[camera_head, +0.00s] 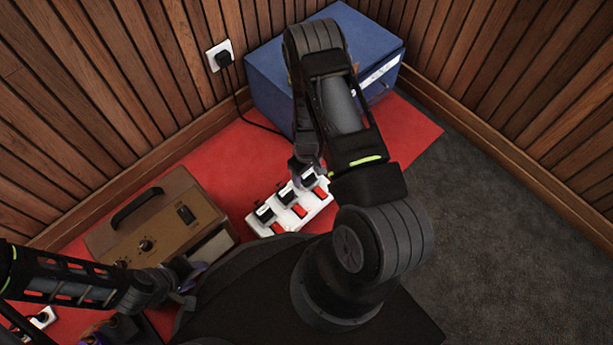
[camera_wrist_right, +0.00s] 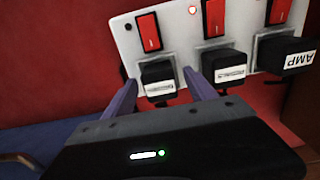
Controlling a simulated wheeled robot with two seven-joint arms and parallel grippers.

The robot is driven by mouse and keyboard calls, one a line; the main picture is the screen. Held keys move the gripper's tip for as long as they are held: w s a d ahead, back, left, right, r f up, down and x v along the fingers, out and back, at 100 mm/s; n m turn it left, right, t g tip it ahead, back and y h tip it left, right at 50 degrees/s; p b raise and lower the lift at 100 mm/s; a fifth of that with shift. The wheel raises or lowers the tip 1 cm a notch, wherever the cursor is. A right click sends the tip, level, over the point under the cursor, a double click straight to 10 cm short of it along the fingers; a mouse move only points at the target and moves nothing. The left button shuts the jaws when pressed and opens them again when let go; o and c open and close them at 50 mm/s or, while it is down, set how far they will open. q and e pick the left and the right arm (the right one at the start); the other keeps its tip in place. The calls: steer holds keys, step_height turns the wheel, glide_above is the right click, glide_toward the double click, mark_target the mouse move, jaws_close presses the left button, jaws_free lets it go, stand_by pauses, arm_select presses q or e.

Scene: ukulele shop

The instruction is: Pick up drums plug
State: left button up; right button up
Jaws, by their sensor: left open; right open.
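A white power strip (camera_head: 318,208) on the red mat holds three black labelled plugs beside red switches. In the right wrist view, the strip (camera_wrist_right: 125,40) shows a plug reading AMP (camera_wrist_right: 285,52), a middle plug (camera_wrist_right: 222,68) and a left plug (camera_wrist_right: 158,72); the last two labels are too small to read, so I cannot tell which is the drums plug. My right gripper (camera_wrist_right: 160,84) is open, its purple fingers on either side of the left plug. It also shows at the strip's far end (camera_head: 306,172). My left gripper (camera_head: 187,275) is open and empty near the brown amplifier.
The brown amplifier (camera_head: 155,230) stands left of the strip. A blue box (camera_head: 270,85) stands behind, partly hidden by my right arm. A wall socket (camera_head: 219,55) holds a black plug with a hanging cable. Grey carpet (camera_head: 480,220) is clear at right.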

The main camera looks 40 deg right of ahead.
steer(key=shift+c, duration=0.4)
steer(key=c, duration=1.1)
